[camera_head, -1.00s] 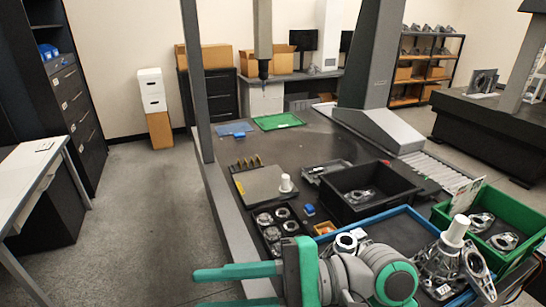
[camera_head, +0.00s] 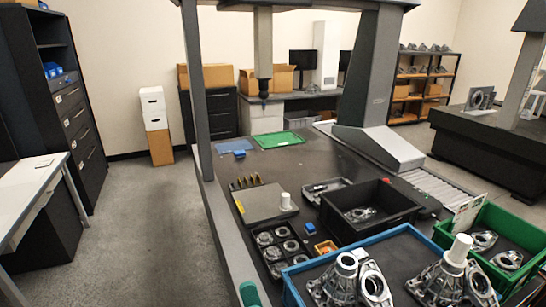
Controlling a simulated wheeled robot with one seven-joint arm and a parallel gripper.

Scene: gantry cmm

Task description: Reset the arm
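My gripper does not show clearly in the head view. Only a small green and grey piece of my arm (camera_head: 250,294) shows at the bottom edge, left of the blue tray. I cannot tell which part of the arm it is. The rest of the arm is out of the picture, so whether the gripper is open or holds anything is hidden.
A blue tray (camera_head: 289,285) with metal castings stands at the front. A black bin (camera_head: 397,225), a green bin (camera_head: 452,238) and a parts rack (camera_head: 262,262) lie around it. The gantry column (camera_head: 365,90) rises behind. Floor at left is clear.

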